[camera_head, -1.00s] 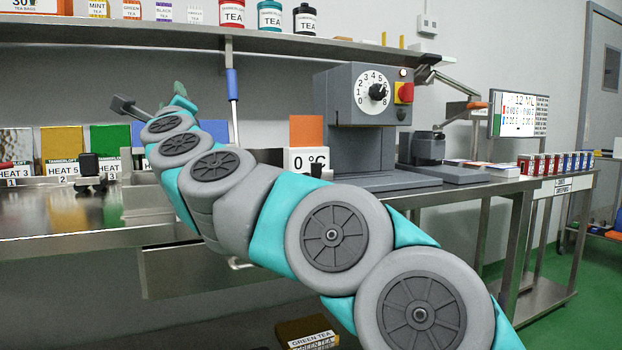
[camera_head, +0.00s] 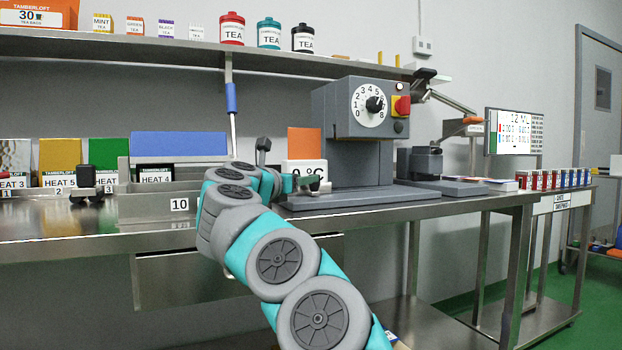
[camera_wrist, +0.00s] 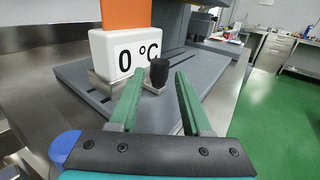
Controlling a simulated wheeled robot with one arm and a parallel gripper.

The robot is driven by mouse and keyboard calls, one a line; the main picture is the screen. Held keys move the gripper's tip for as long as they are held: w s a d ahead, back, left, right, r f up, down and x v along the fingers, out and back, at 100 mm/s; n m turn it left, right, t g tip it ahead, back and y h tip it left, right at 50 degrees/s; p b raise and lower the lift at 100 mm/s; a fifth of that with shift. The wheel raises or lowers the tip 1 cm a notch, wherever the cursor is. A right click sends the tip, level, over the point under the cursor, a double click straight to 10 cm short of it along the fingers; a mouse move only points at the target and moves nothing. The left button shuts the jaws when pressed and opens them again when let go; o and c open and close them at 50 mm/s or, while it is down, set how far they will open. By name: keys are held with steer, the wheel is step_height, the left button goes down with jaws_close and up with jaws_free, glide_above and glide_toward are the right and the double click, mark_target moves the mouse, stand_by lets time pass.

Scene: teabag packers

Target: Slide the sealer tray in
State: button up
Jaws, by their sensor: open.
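The grey sealer (camera_head: 350,135) stands on the steel counter, with a numbered dial and a red-and-yellow switch. Its flat slotted base (camera_wrist: 85,75) shows in the wrist view. A small metal tray piece with an upright black knob (camera_wrist: 159,72) sits on this base, in front of a white block reading 0 °C (camera_wrist: 125,52). An orange panel (camera_wrist: 127,14) rises above the block. My gripper (camera_wrist: 158,92) is open and empty, its green fingers pointing at the knob, which appears between the tips. I cannot tell whether they touch. In the head view my gripper (camera_head: 300,184) partly covers the block.
A steel bin labelled 10 (camera_head: 150,207) and several coloured packs marked HEAT (camera_head: 60,165) stand to the left. A blue-handled tool (camera_head: 231,98) hangs from the shelf. A smaller dark device (camera_head: 425,163) stands right of the sealer.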

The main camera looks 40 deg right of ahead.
steer(key=shift+p+x, duration=0.3)
steer(key=shift+x, duration=2)
jaws_close()
